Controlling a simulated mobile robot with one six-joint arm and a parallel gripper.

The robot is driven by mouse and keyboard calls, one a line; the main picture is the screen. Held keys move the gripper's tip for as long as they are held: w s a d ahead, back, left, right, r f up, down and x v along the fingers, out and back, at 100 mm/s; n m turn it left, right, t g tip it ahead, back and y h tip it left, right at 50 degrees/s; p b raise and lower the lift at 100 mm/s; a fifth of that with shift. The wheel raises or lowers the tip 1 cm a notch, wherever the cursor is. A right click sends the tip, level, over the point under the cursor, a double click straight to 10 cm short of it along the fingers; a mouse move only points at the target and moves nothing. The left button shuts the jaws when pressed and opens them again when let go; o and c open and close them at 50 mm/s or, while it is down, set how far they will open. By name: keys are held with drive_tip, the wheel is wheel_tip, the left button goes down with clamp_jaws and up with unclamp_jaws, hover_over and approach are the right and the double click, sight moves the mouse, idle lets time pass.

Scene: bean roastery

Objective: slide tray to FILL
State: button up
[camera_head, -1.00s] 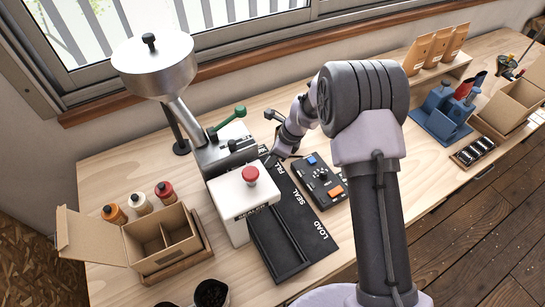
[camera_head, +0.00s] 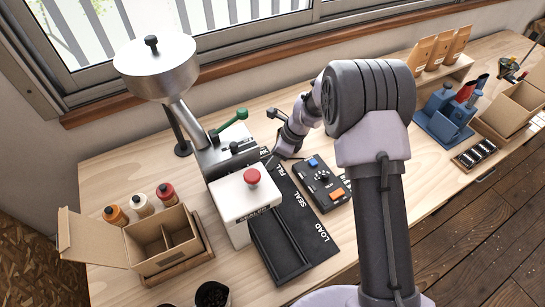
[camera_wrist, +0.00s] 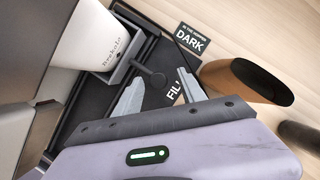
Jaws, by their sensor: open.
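The black tray (camera_head: 278,250) lies on a black board lettered FILL, SEAL and LOAD, its near end by LOAD. The white machine head hides its far part. In the wrist view, black edging (camera_wrist: 148,45) surrounds a white lettered item (camera_wrist: 95,38). A dark round knob (camera_wrist: 153,78) sticks out toward my gripper. My gripper (camera_wrist: 160,75) is open, with the knob between its fingertips; whether a finger touches it I cannot tell. The FILL lettering (camera_wrist: 174,92) shows between the fingers. In the head view, my gripper (camera_head: 270,158) is low near FILL, partly hidden.
The white machine head with a red button (camera_head: 252,176) stands left of the board, under a metal hopper (camera_head: 158,68). A control box (camera_head: 323,183) sits right. A DARK card (camera_wrist: 194,38) and a brown cylinder (camera_wrist: 235,82) lie near my right finger. An open carton (camera_head: 165,240) stands left.

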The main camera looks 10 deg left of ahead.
drive_tip(key=p+v, duration=0.3)
drive_tip(key=v, duration=1.3)
drive_tip(key=shift+r, duration=0.2)
drive_tip(key=shift+s+f, duration=0.1)
